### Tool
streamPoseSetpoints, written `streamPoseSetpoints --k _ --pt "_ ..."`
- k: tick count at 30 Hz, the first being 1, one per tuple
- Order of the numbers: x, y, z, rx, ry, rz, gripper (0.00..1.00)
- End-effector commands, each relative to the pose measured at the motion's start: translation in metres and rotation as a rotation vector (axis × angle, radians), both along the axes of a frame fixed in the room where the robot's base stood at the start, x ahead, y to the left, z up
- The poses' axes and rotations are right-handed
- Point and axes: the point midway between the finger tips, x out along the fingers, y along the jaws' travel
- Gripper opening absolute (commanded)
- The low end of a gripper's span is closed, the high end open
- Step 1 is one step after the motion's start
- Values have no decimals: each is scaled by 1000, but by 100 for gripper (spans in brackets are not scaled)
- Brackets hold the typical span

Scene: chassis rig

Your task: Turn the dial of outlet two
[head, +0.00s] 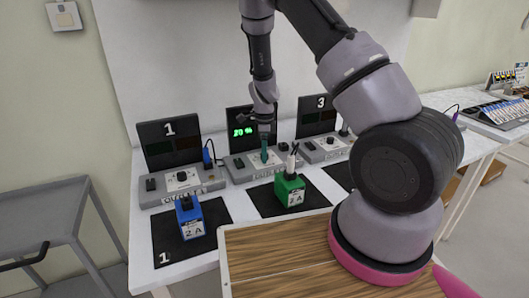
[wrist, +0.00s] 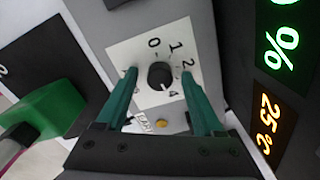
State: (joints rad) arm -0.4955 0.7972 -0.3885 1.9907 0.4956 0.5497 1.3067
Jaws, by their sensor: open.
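Outlet two (head: 238,171) is the grey box in the middle of the row, in front of a black panel with a lit green percent readout (head: 243,132). In the wrist view its dial (wrist: 160,75) is a round black knob on a white plate marked with numbers from 0 to 4. I cannot tell surely where the knob points. My gripper (wrist: 158,72) is open, with one green finger on each side of the knob; contact is not clear. In the head view my gripper (head: 266,150) points down at outlet two and hides its dial.
A green block (head: 289,189) stands on a black mat in front of outlet two. Outlet one (head: 163,189), with a blue block (head: 189,217) before it, is left. Outlet three (head: 322,150) is right. A wooden surface (head: 275,262) lies nearer.

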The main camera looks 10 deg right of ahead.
Motion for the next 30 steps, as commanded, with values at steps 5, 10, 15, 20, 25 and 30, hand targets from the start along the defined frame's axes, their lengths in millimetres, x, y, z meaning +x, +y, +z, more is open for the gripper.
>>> streamPoseSetpoints --k 5,10,15,20,25,30 --pt "0 0 0 0 0 0 39" --pt "0 0 0 0 0 0 0" --pt "0 0 0 0 0 9 0" --pt "0 0 0 0 0 54 0" --pt "0 0 0 0 0 152 0" --pt "0 -1 0 0 0 297 0"
